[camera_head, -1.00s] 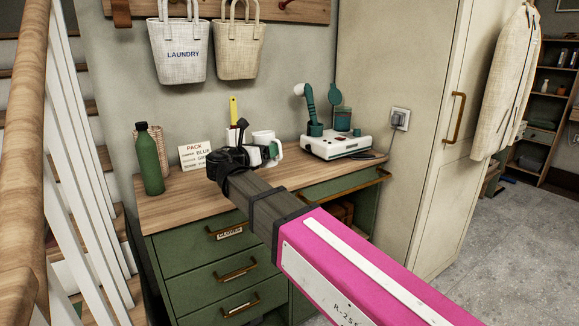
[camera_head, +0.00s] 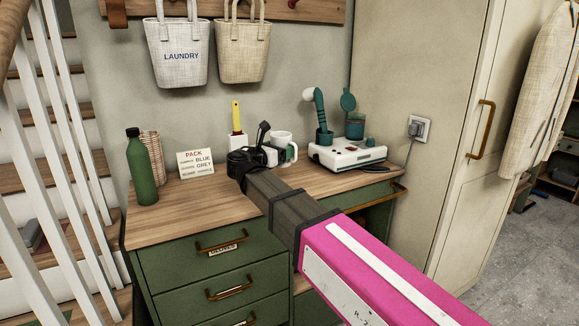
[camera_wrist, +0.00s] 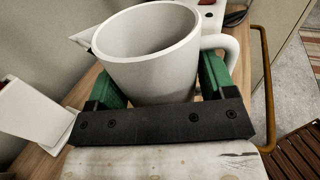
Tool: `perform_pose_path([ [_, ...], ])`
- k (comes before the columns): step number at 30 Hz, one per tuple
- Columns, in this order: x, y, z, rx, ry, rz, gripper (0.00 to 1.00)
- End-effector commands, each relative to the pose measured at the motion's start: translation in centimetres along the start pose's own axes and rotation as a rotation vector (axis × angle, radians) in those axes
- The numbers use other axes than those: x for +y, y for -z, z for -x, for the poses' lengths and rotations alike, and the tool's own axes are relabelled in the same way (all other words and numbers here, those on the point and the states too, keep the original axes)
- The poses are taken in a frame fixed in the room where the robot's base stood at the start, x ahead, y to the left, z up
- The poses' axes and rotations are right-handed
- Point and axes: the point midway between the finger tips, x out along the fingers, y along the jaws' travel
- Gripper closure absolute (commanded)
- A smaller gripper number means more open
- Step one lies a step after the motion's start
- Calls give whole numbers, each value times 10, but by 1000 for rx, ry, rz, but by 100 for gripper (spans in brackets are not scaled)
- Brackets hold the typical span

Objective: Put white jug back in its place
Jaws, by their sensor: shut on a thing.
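The white jug (camera_wrist: 150,55) is a round, open vessel with a handle on its right side in the wrist view. My gripper (camera_wrist: 160,88) is shut on the jug, with one green finger on each side of its body. In the head view the jug (camera_head: 284,142) is upright over the wooden top of the green dresser (camera_head: 180,205), partly hidden behind my gripper (camera_head: 268,154). I cannot tell whether its base touches the top.
A green bottle (camera_head: 141,166), a woven cup (camera_head: 152,155) and a sign card (camera_head: 195,163) stand at the left. A white holder with a yellow-handled tool (camera_head: 236,120) stands behind my gripper. A white device (camera_head: 347,153) is at the right. The front-left top is clear.

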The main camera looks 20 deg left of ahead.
Motion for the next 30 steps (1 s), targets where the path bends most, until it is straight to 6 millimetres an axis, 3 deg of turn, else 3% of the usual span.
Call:
perform_pose_path([
  [3,2,14,-23,0,2,1,57],
  [9,4,27,-46,0,1,1,57],
  [17,4,38,-49,0,-1,1,57],
  [24,4,66,-49,-1,-1,2,57],
  [30,4,69,-49,-1,0,0,57],
])
